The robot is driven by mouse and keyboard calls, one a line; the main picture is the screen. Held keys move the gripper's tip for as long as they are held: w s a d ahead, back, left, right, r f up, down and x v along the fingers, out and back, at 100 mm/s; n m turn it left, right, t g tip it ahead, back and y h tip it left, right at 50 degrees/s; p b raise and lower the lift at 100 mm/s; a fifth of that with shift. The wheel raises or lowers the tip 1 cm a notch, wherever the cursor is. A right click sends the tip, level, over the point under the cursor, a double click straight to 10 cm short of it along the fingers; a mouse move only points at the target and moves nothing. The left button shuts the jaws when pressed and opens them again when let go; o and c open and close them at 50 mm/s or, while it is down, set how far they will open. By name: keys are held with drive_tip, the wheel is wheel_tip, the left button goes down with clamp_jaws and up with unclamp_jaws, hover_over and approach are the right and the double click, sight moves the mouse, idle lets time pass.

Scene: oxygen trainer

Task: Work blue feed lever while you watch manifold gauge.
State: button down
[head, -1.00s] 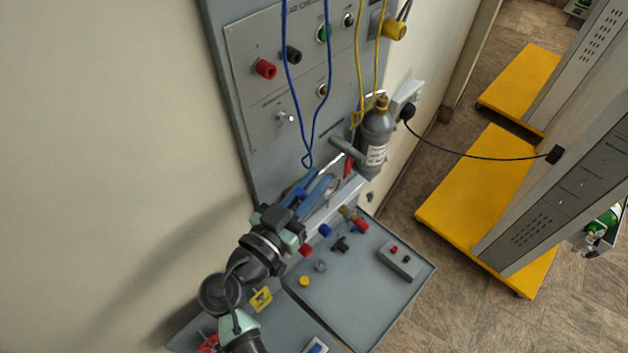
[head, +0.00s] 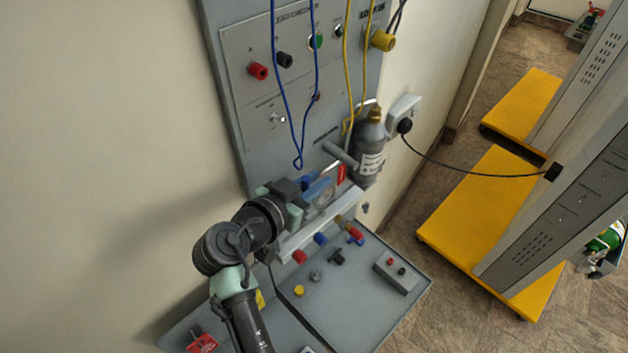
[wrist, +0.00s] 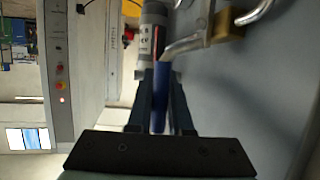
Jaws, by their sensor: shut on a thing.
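The blue feed lever (wrist: 160,95) shows in the wrist view as a blue bar between the two fingers of my gripper (wrist: 161,112), which is shut on it. In the head view my gripper (head: 308,190) is at the lower part of the grey panel, beside the grey cylinder. Blue parts show at its fingers there, but I cannot separate lever from fingers.
A grey cylinder (head: 370,152) with a brass top stands right of the gripper. Blue cords (head: 296,120) and yellow cords (head: 348,75) hang down the panel. Below is a grey shelf (head: 345,305) with coloured knobs. A brass padlock (wrist: 229,25) is close in the wrist view.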

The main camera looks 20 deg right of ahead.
drive_tip(key=shift+d, duration=0.15)
drive_tip(key=c, duration=0.8)
unclamp_jaws()
drive_tip(key=shift+c, duration=0.2)
drive_tip(key=shift+s+a+r, duration=0.1)
drive_tip(key=shift+s+a, duration=0.05)
drive_tip(key=shift+a, duration=0.35)
drive_tip(key=b+v, duration=0.4)
drive_tip(key=v, duration=0.8)
drive_tip(key=shift+b, duration=0.3)
